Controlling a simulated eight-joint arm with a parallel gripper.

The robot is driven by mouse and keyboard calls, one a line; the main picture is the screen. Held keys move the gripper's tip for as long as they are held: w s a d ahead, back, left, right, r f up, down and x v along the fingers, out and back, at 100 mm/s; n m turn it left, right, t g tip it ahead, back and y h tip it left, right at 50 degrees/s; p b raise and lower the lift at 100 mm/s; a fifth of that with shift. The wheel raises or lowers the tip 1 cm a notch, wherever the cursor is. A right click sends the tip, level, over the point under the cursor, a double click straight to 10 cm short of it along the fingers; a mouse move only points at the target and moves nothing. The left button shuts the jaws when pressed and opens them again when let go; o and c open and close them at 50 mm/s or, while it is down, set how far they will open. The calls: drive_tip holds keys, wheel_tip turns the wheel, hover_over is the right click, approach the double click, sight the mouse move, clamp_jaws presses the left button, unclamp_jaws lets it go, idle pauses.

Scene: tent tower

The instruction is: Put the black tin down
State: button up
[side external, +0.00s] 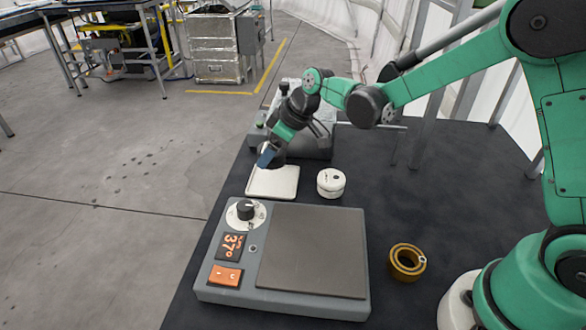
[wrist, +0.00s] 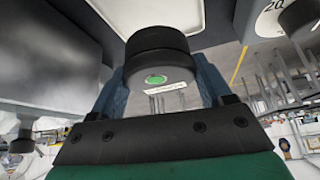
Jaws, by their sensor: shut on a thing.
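In the wrist view the black tin (wrist: 158,45), a round two-tiered shape with a green dot on its near face, sits between the blue fingers of my gripper (wrist: 160,78). The fingers are shut on it. In the side view my gripper (side external: 269,156) points down over the back part of the white tray (side external: 280,190). The tin is mostly hidden there by the fingers and wrist. I cannot tell whether it touches the tray. The tray's pale surface also shows behind the tin in the wrist view (wrist: 112,12).
A white round tin (side external: 331,184) stands right of the tray. A hotplate (side external: 312,250) with a dial and orange display fills the front. A brass ring (side external: 407,263) lies to its right. Another device (side external: 310,147) stands behind the tray. The dark table (side external: 400,190) is clear at the right.

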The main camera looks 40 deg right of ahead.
sight(274, 181)
drive_tip(key=shift+f, duration=2.5)
drive_tip(key=shift+f, duration=0.15)
drive_tip(key=o, duration=1.4)
drive_tip(key=v, duration=1.2)
drive_tip(key=s+d+r+m+t+h, duration=0.2)
drive_tip(key=s+m, duration=0.4)
drive_tip(key=s, duration=0.6)
drive_tip(key=shift+s+r+m+h, duration=0.2)
drive_tip(key=shift+r+m+h, duration=0.15)
drive_tip(key=shift+h, duration=0.35)
drive_tip(key=shift+d, duration=0.1)
